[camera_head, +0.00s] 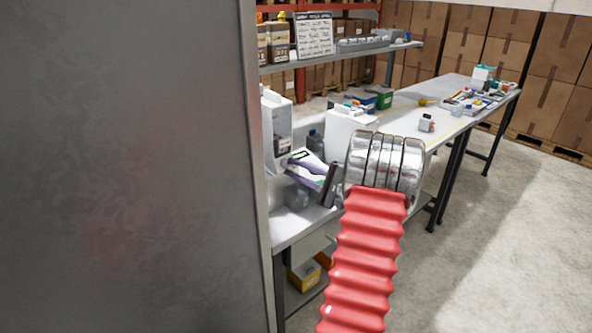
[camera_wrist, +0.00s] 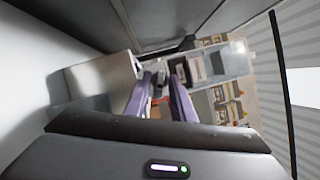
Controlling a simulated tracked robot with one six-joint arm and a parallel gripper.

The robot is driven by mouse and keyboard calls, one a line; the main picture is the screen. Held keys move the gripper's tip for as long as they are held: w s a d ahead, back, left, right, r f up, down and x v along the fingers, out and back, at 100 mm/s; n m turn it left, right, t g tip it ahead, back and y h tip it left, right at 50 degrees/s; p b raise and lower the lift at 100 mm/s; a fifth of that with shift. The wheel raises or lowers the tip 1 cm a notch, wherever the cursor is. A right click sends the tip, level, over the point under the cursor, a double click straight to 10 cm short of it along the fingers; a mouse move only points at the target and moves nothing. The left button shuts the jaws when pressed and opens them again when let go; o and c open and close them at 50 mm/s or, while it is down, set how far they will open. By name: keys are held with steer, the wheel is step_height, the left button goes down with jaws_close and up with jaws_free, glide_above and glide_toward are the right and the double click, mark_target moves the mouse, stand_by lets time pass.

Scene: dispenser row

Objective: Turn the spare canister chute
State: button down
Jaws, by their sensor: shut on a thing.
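My gripper (camera_head: 293,160) is low at the left end of the workbench in the head view, its tips at the front of a tall white dispenser (camera_head: 274,118). In the wrist view its two purple fingers (camera_wrist: 160,76) have a narrow gap between them. They are closed on a small part, which I take to be the spare canister chute; it is mostly hidden by the fingers. I cannot tell how far the chute is turned. A pale box-like body (camera_wrist: 100,82) stands close to the left finger in the wrist view.
A second white dispenser (camera_head: 347,130) stands to the right, with a dark jug (camera_head: 315,143) between the two. A translucent container (camera_head: 297,197) is below my gripper. A large grey panel (camera_head: 120,160) fills the left side. Floor at right is clear.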

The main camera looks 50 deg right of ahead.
steer(key=shift+f+m, duration=0.3)
steer(key=shift+m, duration=0.4)
steer(key=shift+a, duration=0.1)
steer(key=c, duration=1.8)
jaws_free()
steer(key=shift+c, duration=0.2)
steer(key=shift+r, duration=0.1)
steer(key=shift+s, duration=0.35)
steer(key=v, duration=1.3)
steer(key=shift+f, duration=0.35)
